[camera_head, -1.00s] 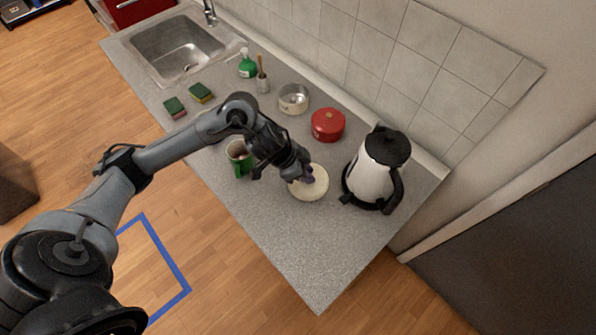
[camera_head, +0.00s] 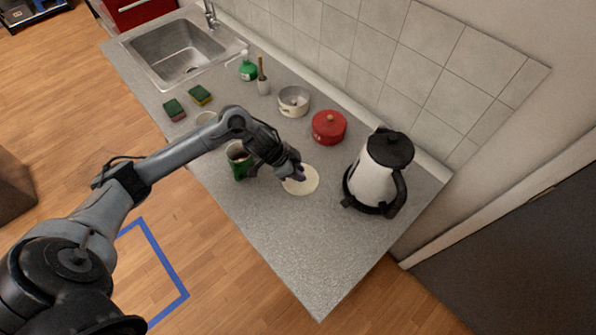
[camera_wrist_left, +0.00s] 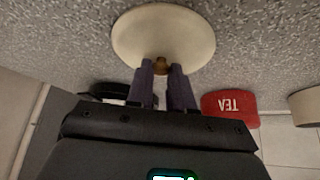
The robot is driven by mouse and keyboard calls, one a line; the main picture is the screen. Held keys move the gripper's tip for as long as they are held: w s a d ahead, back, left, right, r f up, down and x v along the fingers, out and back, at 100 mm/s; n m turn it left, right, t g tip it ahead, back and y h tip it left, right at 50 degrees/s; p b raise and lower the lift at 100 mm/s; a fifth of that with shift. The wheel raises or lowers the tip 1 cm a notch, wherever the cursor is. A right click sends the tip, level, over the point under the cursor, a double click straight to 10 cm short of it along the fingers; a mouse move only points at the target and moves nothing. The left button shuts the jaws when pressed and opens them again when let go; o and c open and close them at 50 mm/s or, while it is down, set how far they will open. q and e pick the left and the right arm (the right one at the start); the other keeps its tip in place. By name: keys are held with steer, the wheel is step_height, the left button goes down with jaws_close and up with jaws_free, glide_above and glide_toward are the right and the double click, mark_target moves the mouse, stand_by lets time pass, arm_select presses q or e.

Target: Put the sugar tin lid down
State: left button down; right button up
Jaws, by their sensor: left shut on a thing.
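The cream round lid (camera_head: 303,184) lies flat at or very near the counter top, left of the kettle; I cannot tell for sure whether it touches. My left gripper (camera_head: 296,174) is above it, shut on its small brown knob. In the left wrist view the two fingers (camera_wrist_left: 162,72) meet the knob at the edge of the lid (camera_wrist_left: 165,32). The open cream tin (camera_head: 293,103), without a lid, stands at the back of the counter. My right gripper is not in view.
A white and black kettle (camera_head: 372,175) stands right of the lid. A red tin (camera_head: 328,128) marked TEA is behind it. A green mug (camera_head: 239,162) is close to the left wrist. The counter's front right (camera_head: 315,250) is clear.

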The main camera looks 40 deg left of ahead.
arm_select(q)
steer(key=shift+r, duration=0.1)
steer(key=shift+f, duration=0.2)
steer(key=c, duration=1)
jaws_free()
steer(key=shift+r, duration=0.15)
